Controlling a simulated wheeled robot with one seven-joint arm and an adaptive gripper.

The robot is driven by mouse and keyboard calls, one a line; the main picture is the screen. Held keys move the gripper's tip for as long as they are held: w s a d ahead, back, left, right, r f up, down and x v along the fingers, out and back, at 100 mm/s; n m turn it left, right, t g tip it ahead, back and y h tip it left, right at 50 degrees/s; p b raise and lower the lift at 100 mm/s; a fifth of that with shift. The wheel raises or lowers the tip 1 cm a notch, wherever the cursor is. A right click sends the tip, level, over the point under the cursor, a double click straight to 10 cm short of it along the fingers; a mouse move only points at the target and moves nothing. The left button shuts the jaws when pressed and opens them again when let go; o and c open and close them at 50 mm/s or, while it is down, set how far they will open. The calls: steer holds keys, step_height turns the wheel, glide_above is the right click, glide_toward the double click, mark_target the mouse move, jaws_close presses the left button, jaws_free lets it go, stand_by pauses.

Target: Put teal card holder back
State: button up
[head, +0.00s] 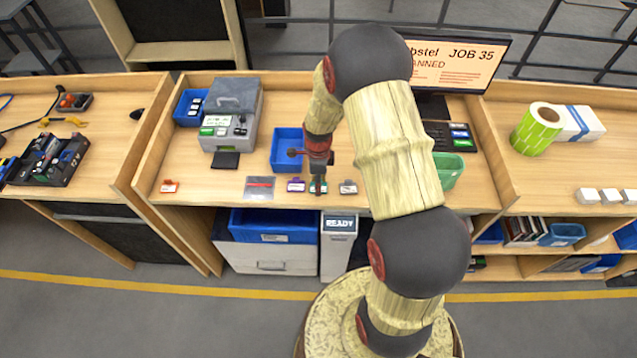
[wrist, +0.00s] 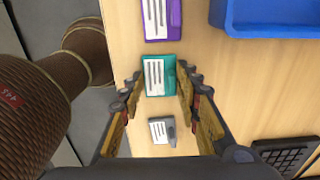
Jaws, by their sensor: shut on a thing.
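The teal card holder (wrist: 157,78) has a white card with dark lines and lies between my two fingers in the wrist view. In the head view its teal edge (head: 318,187) shows under my gripper, near the table's front edge, partly hidden by the fingers. My gripper (wrist: 159,82) is shut on the holder, one finger on each side; in the head view my gripper (head: 318,180) points down at it. I cannot tell whether the holder is lifted off the wood.
A purple card holder (head: 296,185) and a grey one (head: 348,187) lie on either side. A blue bin (head: 287,150) stands behind. A red holder (head: 169,186) lies far left.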

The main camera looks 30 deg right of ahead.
steer(key=o, duration=1)
steer(key=s+a+r+n+t, duration=0.1)
steer(key=a+r+n, duration=0.1)
steer(key=r, duration=0.9)
steer(key=a+r+n, duration=0.1)
steer(key=r+n, duration=0.2)
steer(key=r, duration=0.7)
steer(key=s+a+r+n+t, duration=0.2)
steer(key=s+a+r+n, duration=0.3)
steer(key=s+r+n, duration=0.3)
steer(key=s+a+r+n+t, duration=0.2)
steer(key=s+a+r+n, duration=0.4)
steer(key=s+r+n, duration=0.3)
steer(key=s+n, duration=0.2)
steer(key=shift+n+t, duration=0.3)
steer(key=shift+n, duration=0.1)
steer(key=shift+a, duration=0.1)
